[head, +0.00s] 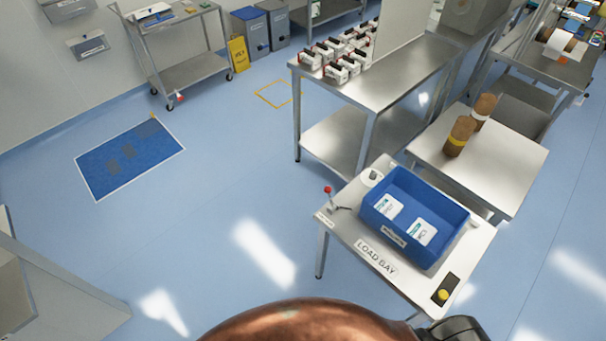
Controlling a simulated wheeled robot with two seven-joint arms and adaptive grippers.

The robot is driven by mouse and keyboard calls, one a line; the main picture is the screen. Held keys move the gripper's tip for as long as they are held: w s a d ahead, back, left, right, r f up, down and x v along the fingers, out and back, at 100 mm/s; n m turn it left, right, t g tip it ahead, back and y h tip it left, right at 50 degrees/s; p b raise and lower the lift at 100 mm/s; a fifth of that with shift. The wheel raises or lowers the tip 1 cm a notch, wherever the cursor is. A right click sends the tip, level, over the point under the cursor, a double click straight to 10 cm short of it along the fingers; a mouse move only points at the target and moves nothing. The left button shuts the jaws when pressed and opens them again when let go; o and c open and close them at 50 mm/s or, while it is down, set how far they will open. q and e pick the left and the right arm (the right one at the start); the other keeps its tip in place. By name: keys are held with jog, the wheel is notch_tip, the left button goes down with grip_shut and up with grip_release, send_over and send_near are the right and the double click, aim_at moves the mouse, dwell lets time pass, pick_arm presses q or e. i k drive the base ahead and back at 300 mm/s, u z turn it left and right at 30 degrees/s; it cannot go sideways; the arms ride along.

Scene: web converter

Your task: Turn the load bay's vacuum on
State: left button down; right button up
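The load bay (345,232) is a small steel table with a "LOAD BAY" label (376,257) on its front edge. A blue bin (401,238) stands on it with two white labelled packs (424,232) inside. A small lever with a red knob (327,190) stands upright at the table's left corner. A white round fitting with a dark centre (372,176) is behind the bin's left corner. A black box with a yellow button (443,295) is at the near right corner. I cannot tell which control works the vacuum. Neither gripper is in view.
A steel table with two brown rolls (459,136) adjoins behind. A longer bench (395,92) holds several white-and-red packs. A rounded copper-coloured shape fills the bottom edge. The blue floor left of the load bay is clear, with a dark blue mat (150,150) farther off.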

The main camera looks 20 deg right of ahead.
aim_at(327, 189)
jog(key=z, duration=0.2)
jog(key=i, duration=0.65)
jog(key=z, duration=0.9)
jog(key=i, duration=0.4)
jog(key=z, duration=0.4)
